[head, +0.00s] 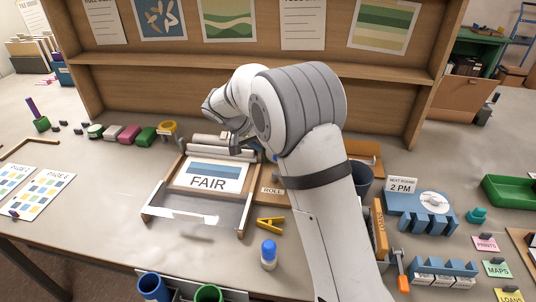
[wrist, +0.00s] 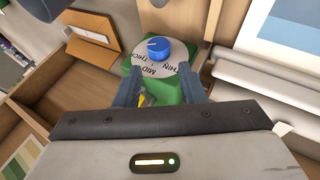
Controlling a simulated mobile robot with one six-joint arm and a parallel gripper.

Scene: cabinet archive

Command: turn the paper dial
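The paper dial is a blue knob (wrist: 158,49) on a round grey-white plate (wrist: 182,68) lettered THIN, MID and a partly covered word starting THIC. A light line on the knob points left in the wrist view. The plate sits on a green block (wrist: 196,92). My gripper (wrist: 160,82) is open, one finger on each side of the block in the picture, with the knob beyond the fingertips. I cannot tell whether the fingers touch anything. In the head view my gripper (head: 236,147) is by the press rollers, and my arm hides the dial.
The press frame (head: 247,214) holds a FAIR sheet (head: 209,176). A white roller (wrist: 265,97) lies right of the dial in the wrist view. A wooden shelf (head: 200,58) stands behind. A yellow clip (head: 269,225) and blue-capped bottle (head: 268,255) are in front.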

